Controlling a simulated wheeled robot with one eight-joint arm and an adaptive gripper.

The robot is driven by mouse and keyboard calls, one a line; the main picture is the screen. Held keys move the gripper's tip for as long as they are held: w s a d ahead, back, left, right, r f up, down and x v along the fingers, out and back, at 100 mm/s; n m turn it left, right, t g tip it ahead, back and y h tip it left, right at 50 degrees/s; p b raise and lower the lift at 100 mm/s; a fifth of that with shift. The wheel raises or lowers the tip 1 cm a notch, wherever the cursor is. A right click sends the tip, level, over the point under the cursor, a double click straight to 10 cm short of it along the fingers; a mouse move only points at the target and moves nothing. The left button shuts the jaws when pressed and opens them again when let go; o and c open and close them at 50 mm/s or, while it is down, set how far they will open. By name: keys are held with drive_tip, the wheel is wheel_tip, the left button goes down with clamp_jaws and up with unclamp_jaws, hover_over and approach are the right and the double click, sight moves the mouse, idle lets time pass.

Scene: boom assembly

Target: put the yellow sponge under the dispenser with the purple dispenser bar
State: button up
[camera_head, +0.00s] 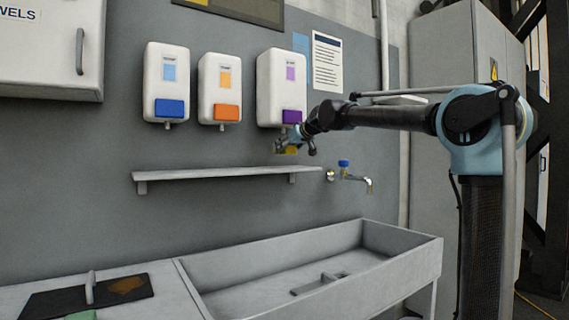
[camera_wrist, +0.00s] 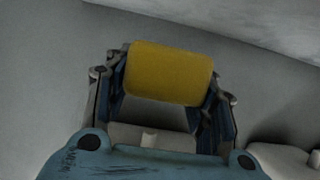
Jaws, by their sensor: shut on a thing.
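The dispenser with the purple bar (camera_head: 291,117) is the rightmost of three white dispensers on the wall; its white body (camera_head: 281,85) has a purple label. My gripper (camera_head: 292,148) is just below that bar, above the right end of the shelf. In the wrist view my gripper (camera_wrist: 167,85) is shut on the yellow sponge (camera_wrist: 168,73), with a finger on each side of it. In the head view the sponge (camera_head: 291,150) shows only as a small yellow patch between the fingers.
A narrow grey shelf (camera_head: 215,173) runs along the wall under the dispensers. Dispensers with a blue bar (camera_head: 170,108) and an orange bar (camera_head: 226,113) hang to the left. A tap (camera_head: 349,177) with a blue knob sits right of the shelf, above a grey sink (camera_head: 310,242).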

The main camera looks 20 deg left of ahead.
drive_tip(key=shift+w+a+f, duration=0.15)
drive_tip(key=shift+f, duration=2.2)
drive_tip(key=shift+w+a+f, duration=0.15)
drive_tip(key=shift+f, duration=0.05)
drive_tip(key=shift+f, duration=0.1)
drive_tip(key=o, duration=0.9)
drive_tip(key=shift+o, duration=0.2)
drive_tip(key=v, duration=1.2)
drive_tip(key=shift+r, duration=0.2)
drive_tip(key=shift+f, duration=0.1)
